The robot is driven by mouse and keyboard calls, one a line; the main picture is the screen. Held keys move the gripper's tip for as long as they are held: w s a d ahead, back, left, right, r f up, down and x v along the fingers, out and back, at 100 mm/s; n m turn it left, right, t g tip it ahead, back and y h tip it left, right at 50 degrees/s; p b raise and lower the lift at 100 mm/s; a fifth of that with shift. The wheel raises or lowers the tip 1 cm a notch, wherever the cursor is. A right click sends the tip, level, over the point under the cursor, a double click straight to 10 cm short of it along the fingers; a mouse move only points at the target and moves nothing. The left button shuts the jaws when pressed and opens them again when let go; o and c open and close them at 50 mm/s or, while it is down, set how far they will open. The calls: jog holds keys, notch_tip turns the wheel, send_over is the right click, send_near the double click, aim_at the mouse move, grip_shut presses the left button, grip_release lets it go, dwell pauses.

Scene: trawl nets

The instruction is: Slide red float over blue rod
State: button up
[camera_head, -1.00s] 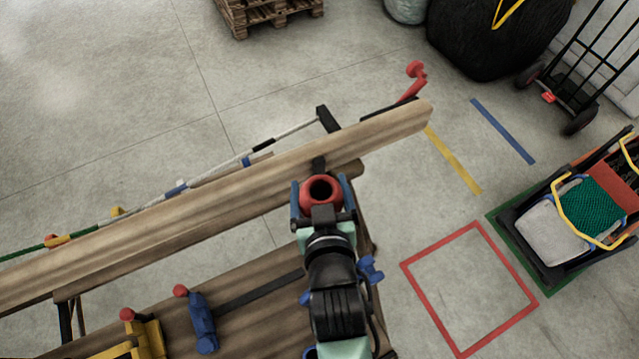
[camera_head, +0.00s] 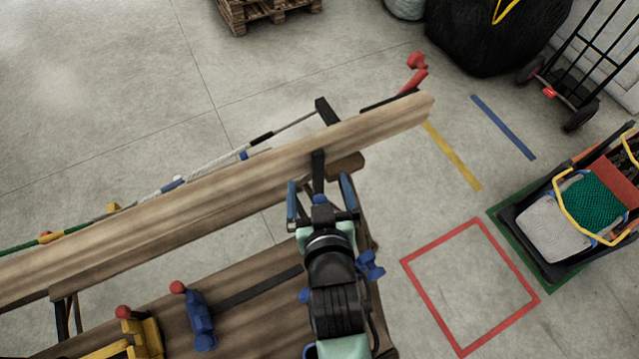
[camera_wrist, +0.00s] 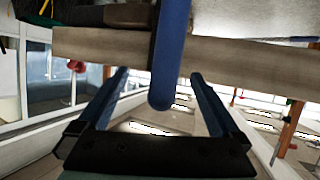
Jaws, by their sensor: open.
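My gripper (camera_head: 320,190) is open and empty in the head view, just in front of the long wooden beam. Its two blue fingers stand apart, and they also show in the wrist view (camera_wrist: 158,78). In the wrist view the blue rod (camera_wrist: 170,60) comes down from the top across the beam, with its rounded end between the fingers in the picture. Whether it touches a finger I cannot tell. In the head view the rod cannot be told apart clearly. The red float is not seen between my fingers, nor clearly anywhere else now.
The wooden beam (camera_head: 220,195) crosses in front of my gripper. A blue clamp (camera_head: 200,320) and a yellow clamp (camera_head: 148,335), both red-knobbed, sit at lower left.

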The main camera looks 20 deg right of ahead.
jog(key=v, duration=1.3)
jog(key=shift+b, duration=0.3)
dwell(0.5)
